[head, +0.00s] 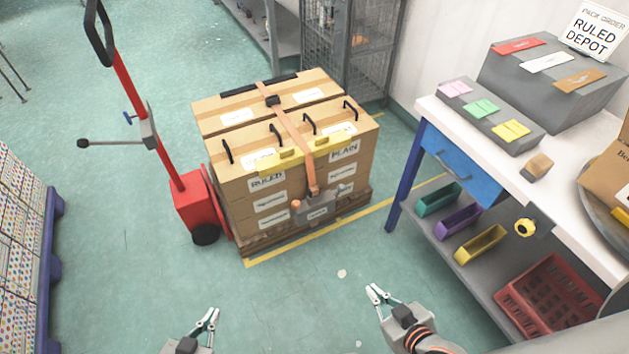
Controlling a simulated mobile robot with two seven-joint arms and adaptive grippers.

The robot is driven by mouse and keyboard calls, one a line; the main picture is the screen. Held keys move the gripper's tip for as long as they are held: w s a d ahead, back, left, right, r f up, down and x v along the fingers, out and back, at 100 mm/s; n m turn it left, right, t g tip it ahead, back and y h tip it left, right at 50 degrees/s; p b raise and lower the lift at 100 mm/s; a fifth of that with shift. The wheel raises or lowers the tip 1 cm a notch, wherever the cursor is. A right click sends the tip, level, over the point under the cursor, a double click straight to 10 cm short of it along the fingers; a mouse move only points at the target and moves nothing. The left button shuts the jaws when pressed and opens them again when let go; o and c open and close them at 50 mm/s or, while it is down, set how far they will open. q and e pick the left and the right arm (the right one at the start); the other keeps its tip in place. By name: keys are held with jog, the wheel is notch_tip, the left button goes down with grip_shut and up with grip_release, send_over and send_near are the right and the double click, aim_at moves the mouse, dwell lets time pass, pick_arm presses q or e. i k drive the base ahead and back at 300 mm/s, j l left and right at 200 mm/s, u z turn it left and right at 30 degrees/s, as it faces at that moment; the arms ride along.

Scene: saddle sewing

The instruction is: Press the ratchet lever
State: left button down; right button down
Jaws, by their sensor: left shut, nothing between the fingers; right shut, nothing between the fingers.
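The grey ratchet (318,212) sits low on the front of a strapped stack of cartons. An orange strap (296,137) runs over the top of the stack and down into it. A small orange knob (297,205) shows at its left side and a grey part (343,190) sticks out at its right; I cannot tell which is the lever. My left gripper (212,318) is shut and empty over the floor, in front and to the left of the stack. My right gripper (376,292) is shut and empty, nearer the ratchet but apart from it.
The cartons (230,187) stand on a wooden pallet (262,243) with a red pallet jack (187,203) at the left. A white workbench (460,128) with a shelf of coloured bins stands at right. A loaded blue pallet (45,240) is at left. Floor before the stack is clear.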

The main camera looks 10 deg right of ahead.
aim_at(296, 203)
jog(key=k+l, duration=0.15)
jog(key=l, duration=0.15)
jog(key=k+l, duration=0.2)
jog(key=l, duration=0.15)
jog(key=k+l+u, duration=0.1)
jog(key=l, duration=0.2)
jog(key=i+l, duration=0.2)
jog(key=i, duration=0.25)
jog(key=i+l, duration=0.15)
jog(key=i, duration=0.3)
